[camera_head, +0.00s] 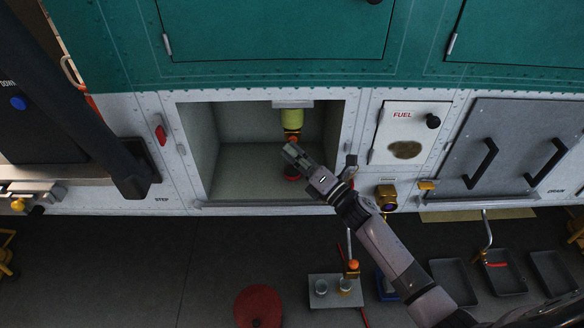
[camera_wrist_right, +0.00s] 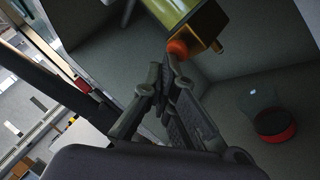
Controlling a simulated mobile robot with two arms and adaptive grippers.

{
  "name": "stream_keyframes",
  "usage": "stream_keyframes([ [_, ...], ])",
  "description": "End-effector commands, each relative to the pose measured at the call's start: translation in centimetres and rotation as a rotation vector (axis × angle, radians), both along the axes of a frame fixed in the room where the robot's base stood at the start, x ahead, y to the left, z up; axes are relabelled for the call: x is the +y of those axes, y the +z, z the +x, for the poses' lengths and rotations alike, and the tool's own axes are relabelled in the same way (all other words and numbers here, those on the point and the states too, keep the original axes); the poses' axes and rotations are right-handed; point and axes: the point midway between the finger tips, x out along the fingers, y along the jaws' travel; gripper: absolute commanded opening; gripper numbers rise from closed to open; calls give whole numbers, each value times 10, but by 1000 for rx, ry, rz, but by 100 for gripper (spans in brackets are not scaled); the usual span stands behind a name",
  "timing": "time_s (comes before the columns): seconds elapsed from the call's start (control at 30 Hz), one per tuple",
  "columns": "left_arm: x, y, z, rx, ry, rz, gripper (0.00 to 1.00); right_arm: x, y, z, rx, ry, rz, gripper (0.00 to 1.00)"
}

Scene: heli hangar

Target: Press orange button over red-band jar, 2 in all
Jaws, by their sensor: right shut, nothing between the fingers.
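A yellow-green cylinder (camera_head: 292,118) hangs in the open bay, with a yellow fitting and an orange button (camera_head: 294,139) at its lower end. The button also shows in the right wrist view (camera_wrist_right: 178,49). The red-band jar (camera_wrist_right: 274,122) stands on the bay floor, clear above and red round its base. In the head view only a bit of its red (camera_head: 292,177) shows behind my gripper. My right gripper (camera_head: 290,152) is shut and empty, its tips right by the button; I cannot tell whether they touch it. My left gripper is not in view.
The bay's side walls and front sill (camera_head: 260,204) surround my right gripper. Below on the floor are a plate (camera_head: 323,302) with small jars, another orange knob (camera_head: 352,264) above it, a red round object (camera_head: 258,305) and grey trays (camera_head: 452,281).

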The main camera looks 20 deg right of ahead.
Motion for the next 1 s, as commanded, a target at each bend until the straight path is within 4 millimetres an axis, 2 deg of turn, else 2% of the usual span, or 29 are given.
stream_keyframes([
  [1.0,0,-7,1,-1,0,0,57,-4,2,9,-1,-4,1,0],
])
